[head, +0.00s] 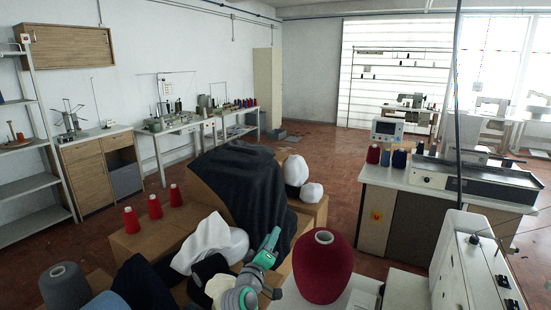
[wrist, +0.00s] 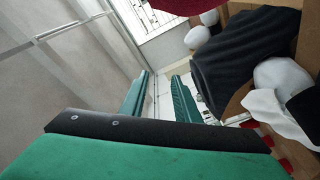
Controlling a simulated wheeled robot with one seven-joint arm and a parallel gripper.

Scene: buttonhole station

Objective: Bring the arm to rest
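My arm (head: 236,297) rises from the bottom edge of the head view, partly out of frame. My gripper (head: 270,250), green and black, is raised at its end, left of a large dark red yarn cone (head: 323,265). In the wrist view the two green fingers of my gripper (wrist: 162,76) stand apart with nothing between them. The gripper appears clear of the cone and of the fabrics behind it.
Cardboard boxes with dark cloth (head: 240,180), white cloth (head: 212,240) and white bundles (head: 297,170) crowd the near left. A white machine (head: 468,270) stands near right. Red floor (head: 335,160) is open beyond.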

